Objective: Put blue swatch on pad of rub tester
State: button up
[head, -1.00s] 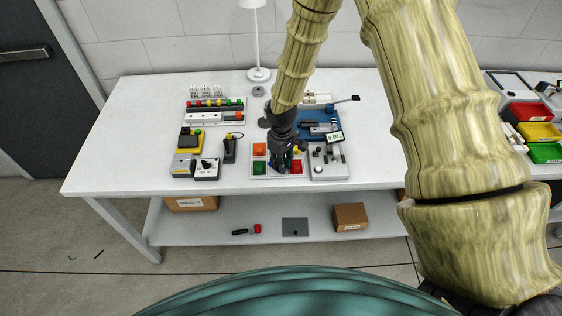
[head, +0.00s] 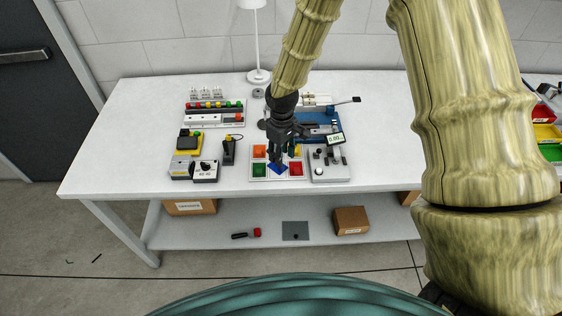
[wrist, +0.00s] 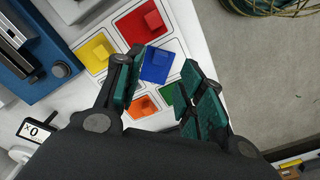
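The blue swatch (wrist: 157,66) is a flat square with a small block on top. In the head view it (head: 277,168) lies at the middle of the white swatch card, turned relative to the other swatches. My gripper (wrist: 163,75) is open, with its two teal-padded fingers apart on either side of the swatch; no contact shows. In the head view my gripper (head: 277,156) is just above the card and partly covers it. A blue-based device (head: 318,122) with a lever stands behind the card. I cannot tell for sure whether it is the rub tester; its pad is not clear.
Orange (head: 259,151), green (head: 259,169), red (head: 297,170) and yellow (wrist: 97,51) swatches surround the blue one. A grey instrument (head: 330,172) with a display stands close on the right. Black and yellow devices (head: 189,142) stand left. The table's left end is clear.

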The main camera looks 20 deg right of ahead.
notch_tip(320, 180, up, 6)
jog(key=b, duration=0.2)
jog(key=shift+r, duration=0.2)
jog(key=shift+o, duration=0.2)
jog(key=shift+r, duration=0.25)
jog(key=f+n, duration=0.2)
jog(key=n, duration=0.4)
jog(key=f+n, duration=0.2)
jog(key=n, duration=0.4)
jog(key=f+n, duration=0.2)
jog(key=n, duration=0.4)
jog(key=shift+w+a+f+p, duration=0.15)
jog(key=shift+a+p, duration=0.1)
jog(key=shift+p, duration=0.05)
jog(key=shift+s+f+p, duration=0.2)
jog(key=shift+f+p, duration=0.35)
jog(key=shift+f, duration=0.5)
jog(key=shift+a+f+p, duration=0.1)
jog(key=shift+f+p, duration=0.65)
jog(key=shift+f, duration=1.25)
jog(key=c, duration=0.9)
